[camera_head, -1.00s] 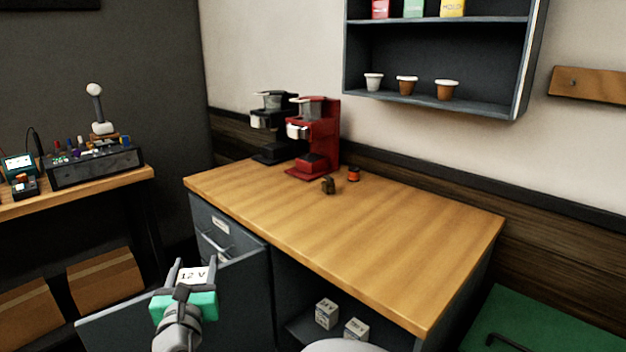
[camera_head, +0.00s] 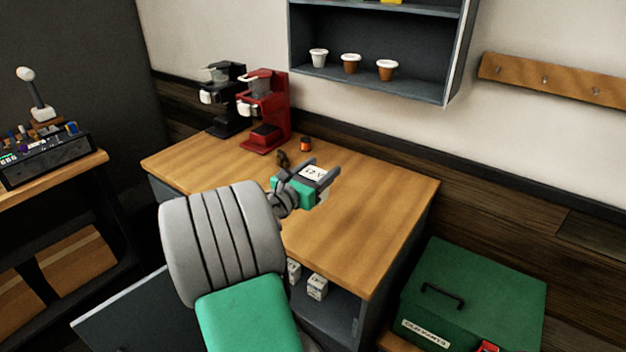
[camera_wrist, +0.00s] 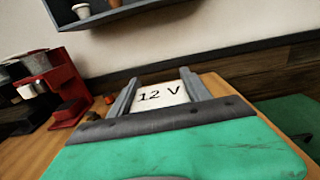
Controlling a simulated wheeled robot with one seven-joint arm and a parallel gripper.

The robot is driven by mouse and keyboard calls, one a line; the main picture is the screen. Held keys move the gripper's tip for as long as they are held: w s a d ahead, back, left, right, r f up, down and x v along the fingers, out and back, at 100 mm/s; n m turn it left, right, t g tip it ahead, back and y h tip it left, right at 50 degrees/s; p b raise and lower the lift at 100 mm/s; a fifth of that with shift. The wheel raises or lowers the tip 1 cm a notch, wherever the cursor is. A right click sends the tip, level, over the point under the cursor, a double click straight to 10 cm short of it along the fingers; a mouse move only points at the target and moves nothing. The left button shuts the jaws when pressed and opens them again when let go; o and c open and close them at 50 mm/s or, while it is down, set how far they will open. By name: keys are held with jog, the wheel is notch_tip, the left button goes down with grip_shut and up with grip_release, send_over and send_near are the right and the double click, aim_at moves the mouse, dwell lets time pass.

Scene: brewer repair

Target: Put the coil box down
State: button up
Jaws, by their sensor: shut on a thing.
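The coil box is a small white box marked "12 V" (camera_wrist: 160,96), seen between the fingers in the wrist view. It also shows in the head view (camera_head: 312,172). My gripper (camera_head: 318,176) is shut on it, with one finger on either side. I cannot tell how high the box is above the wood. My arm hides the counter's front left part.
A red brewer (camera_head: 266,112) and a black brewer (camera_head: 224,100) stand at the counter's back left. A small orange-and-black item (camera_head: 305,144) and a small brown item (camera_head: 283,160) are near them. Two white boxes (camera_head: 317,287) sit below. The counter's right side is clear.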

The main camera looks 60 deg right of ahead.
jog(key=d+f, duration=0.2)
jog(key=f, duration=0.1)
jog(key=w+d+f, duration=0.1)
jog(key=d+f, duration=0.1)
jog(key=f, duration=0.1)
jog(key=w+d+f, duration=0.1)
jog(key=d+f, duration=0.2)
jog(key=f, duration=0.1)
jog(key=shift+w, duration=0.2)
jog(key=shift+a+r, duration=0.1)
jog(key=shift+a, duration=0.05)
jog(key=o, duration=1.6)
jog(key=shift+f, duration=0.2)
jog(key=shift+r, duration=0.1)
jog(key=shift+a, duration=0.15)
jog(key=a, duration=0.4)
jog(key=w+a+b, duration=0.1)
jog(key=a, duration=0.6)
jog(key=shift+w+a, duration=0.3)
jog(key=shift+w, duration=0.1)
